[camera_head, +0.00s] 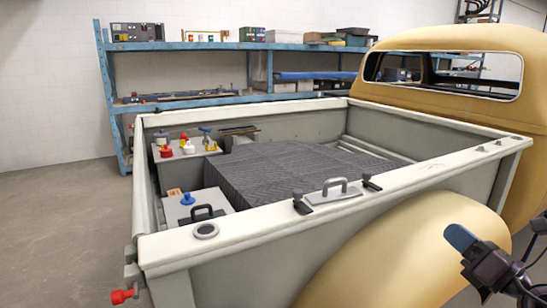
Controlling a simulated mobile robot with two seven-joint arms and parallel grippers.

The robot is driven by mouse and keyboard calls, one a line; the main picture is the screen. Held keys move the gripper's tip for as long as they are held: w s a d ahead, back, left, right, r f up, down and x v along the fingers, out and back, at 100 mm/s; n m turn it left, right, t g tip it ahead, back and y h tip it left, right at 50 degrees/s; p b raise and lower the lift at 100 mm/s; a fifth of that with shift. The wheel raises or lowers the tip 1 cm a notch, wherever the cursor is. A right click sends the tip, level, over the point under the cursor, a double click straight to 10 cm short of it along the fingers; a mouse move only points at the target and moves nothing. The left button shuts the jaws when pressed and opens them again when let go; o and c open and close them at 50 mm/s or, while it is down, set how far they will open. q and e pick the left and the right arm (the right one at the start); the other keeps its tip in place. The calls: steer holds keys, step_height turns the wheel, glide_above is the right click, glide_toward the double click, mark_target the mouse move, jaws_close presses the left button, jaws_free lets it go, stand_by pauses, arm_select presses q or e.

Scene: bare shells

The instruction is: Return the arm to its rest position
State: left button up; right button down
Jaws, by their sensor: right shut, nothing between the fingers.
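My right gripper (461,238) is at the lower right, black with blue fingertips. It is shut and empty, in front of the yellow rear fender (385,265) of a pickup truck and apart from the bed rail as it appears. Part of my right arm runs out of the picture at the right edge. My left gripper is not in view.
The truck bed's near rail (265,222) carries a grey handle (335,189) and black clamps. A dark ribbed cover (290,168) and boxes with coloured knobs lie in the bed. A red fitting (122,296) sticks out at lower left. Blue shelving (200,98) stands behind.

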steer(key=s+f+m+g+h, duration=0.1)
steer(key=s+f+m+h, duration=0.3)
steer(key=f+m, duration=0.8)
steer(key=s+f+m+g+h, duration=0.1)
steer(key=f+m+h, duration=0.4)
steer(key=f+m, duration=0.7)
steer(key=s+a+f+m+g+y, duration=0.1)
steer(key=s+a+f+m+g, duration=0.4)
steer(key=s+a+f+m, duration=0.5)
steer(key=s+f, duration=0.2)
steer(key=s, duration=0.1)
steer(key=shift+s+a+f, duration=0.15)
steer(key=shift+a+f, duration=0.05)
steer(key=shift+f, duration=0.05)
steer(key=c, duration=1.8)
jaws_free()
